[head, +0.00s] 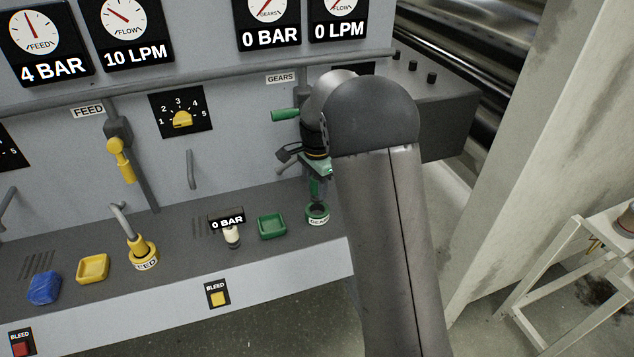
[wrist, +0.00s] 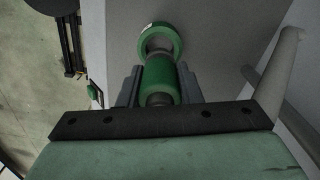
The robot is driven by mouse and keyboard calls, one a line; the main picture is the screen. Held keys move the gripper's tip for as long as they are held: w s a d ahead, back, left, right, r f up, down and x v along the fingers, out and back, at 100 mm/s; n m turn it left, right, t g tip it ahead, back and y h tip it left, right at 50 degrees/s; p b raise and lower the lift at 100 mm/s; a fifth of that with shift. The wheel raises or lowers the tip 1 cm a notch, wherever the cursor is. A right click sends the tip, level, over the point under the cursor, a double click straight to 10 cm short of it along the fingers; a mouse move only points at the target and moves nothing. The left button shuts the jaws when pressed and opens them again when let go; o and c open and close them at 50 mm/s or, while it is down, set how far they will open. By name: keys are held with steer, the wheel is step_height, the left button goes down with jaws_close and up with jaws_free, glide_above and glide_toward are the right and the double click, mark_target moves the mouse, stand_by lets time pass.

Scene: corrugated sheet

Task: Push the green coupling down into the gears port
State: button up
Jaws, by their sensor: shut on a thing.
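The green coupling (wrist: 159,75) is between the two grey fingers of my gripper (wrist: 159,86) in the wrist view, and the gripper is shut on it. In the head view the coupling (head: 316,189) hangs below my gripper (head: 316,180), just over the gears port. The gears port (head: 317,217) is a green ring labelled GEARS on the console ledge. In the wrist view the port's green ring (wrist: 176,40) shows beyond the coupling's end. I cannot tell whether they touch. My arm hides part of the area to the right.
A green square cap (head: 272,225) and a white-topped gauge fitting (head: 232,238) marked 0 BAR stand left of the port. A yellow coupling (head: 139,245) sits in the FEED port. A green handle (head: 285,115) sticks out of the panel near my wrist. The gears gauge (head: 267,14) reads 0 BAR.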

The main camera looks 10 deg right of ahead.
mark_target(317, 201)
steer(key=shift+f+b, duration=0.55)
steer(key=shift+f, duration=0.7)
steer(key=shift+f+b, duration=0.8)
steer(key=shift+f, duration=0.8)
stand_by(0.7)
steer(key=o, duration=1.2)
step_height(317, 201, up, 17)
steer(key=shift+r+b, duration=0.2)
steer(key=shift+b, duration=0.1)
steer(key=s+f+n, duration=0.3)
steer(key=s+n, duration=0.1)
steer(key=s, duration=0.7)
steer(key=s+f+n, duration=0.4)
steer(key=s+n, duration=0.1)
steer(key=s, duration=0.6)
steer(key=s+f+n, duration=0.3)
steer(key=s+n, duration=0.2)
steer(key=s, duration=0.6)
steer(key=shift+s+a+f, duration=0.15)
steer(key=shift+s+a, duration=0.15)
steer(key=shift+a, duration=0.1)
